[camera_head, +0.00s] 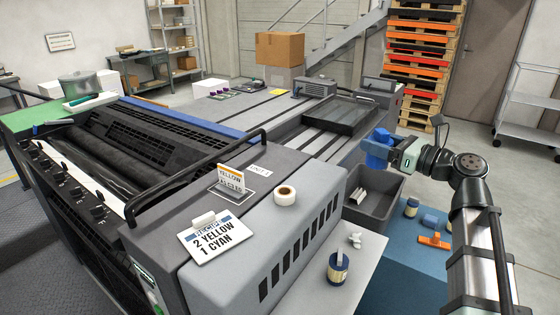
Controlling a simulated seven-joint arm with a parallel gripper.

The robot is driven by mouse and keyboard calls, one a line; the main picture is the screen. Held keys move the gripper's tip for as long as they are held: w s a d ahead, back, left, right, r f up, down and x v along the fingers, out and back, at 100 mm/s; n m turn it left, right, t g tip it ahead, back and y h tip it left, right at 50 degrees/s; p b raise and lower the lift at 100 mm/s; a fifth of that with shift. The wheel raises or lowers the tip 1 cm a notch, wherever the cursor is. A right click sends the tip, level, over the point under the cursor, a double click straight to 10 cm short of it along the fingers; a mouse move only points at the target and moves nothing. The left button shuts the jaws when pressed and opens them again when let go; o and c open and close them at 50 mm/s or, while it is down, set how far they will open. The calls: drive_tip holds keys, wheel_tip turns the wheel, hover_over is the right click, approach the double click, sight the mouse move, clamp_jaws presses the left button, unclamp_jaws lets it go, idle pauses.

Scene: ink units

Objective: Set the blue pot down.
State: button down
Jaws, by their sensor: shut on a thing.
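The blue pot (378,149) is in my gripper (394,152), at the right of the view. My gripper is shut on it and holds it up, in front of the grey machine's far end and above the grey bin in the picture. Its far side and the exact contact with the fingers are too small to tell. A dark pot with a cream label (338,268) stands on the pale shelf (365,262) at the machine's near side.
The open grey bin (383,222) has pale items inside. An orange tool (435,240) lies on the blue surface. White crumpled pieces (355,240) lie on the shelf.

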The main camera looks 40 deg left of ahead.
drive_tip(key=w+a, duration=0.3)
drive_tip(key=a, duration=0.9)
drive_tip(key=w+a, duration=0.4)
drive_tip(key=a, duration=0.8)
drive_tip(key=w+a, duration=0.3)
drive_tip(key=a, duration=0.9)
drive_tip(key=shift+d+f, duration=0.15)
drive_tip(key=shift+f, duration=7.3)
drive_tip(key=shift+c, duration=1.2)
unclamp_jaws()
drive_tip(key=shift+f, duration=0.15)
